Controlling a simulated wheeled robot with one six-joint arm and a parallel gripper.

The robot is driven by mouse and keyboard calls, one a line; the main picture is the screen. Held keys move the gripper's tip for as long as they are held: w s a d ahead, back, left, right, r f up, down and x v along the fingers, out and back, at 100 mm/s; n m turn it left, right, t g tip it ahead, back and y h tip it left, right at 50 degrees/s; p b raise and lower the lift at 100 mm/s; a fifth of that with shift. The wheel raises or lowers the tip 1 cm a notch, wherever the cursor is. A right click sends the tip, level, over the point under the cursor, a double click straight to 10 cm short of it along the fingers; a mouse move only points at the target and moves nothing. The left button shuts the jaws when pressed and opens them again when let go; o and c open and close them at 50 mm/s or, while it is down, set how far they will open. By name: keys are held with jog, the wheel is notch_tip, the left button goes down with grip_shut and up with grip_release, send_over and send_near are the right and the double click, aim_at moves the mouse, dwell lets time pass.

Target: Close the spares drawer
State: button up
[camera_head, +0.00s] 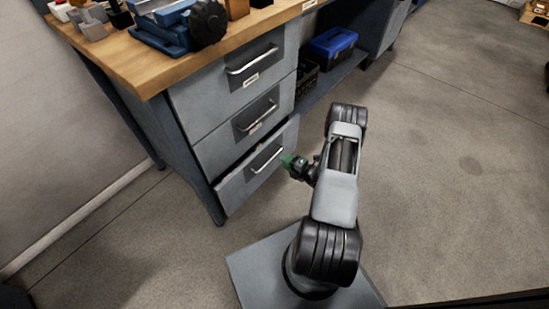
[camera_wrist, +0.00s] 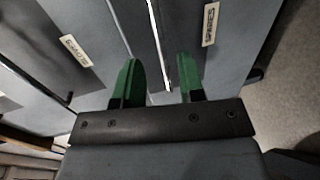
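The bottom drawer (camera_head: 236,190) of the grey bench cabinet stands partly pulled out, with a dark gap along its top edge. Its bright bar handle (camera_head: 266,159) runs across its front. My gripper (camera_head: 289,161) has green fingers and is just in front of the handle's right end. In the wrist view my gripper (camera_wrist: 160,62) is open, with the bar handle (camera_wrist: 158,45) running between the fingers. I cannot tell whether either finger touches it. A label (camera_wrist: 210,24) beside the handle is too blurred to read surely.
The upper drawer (camera_head: 215,100) and middle drawer (camera_head: 220,148) look shut. The wooden benchtop (camera_head: 150,70) above holds a blue vise (camera_head: 165,30) and small blocks. A blue box (camera_head: 331,45) and a black crate (camera_head: 306,77) sit on the lower shelf.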

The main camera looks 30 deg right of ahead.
aim_at(275, 155)
jog(key=b+x, duration=0.1)
jog(key=x, duration=0.6)
jog(key=shift+b, duration=0.3)
jog(key=shift+c, duration=0.2)
grip_shut()
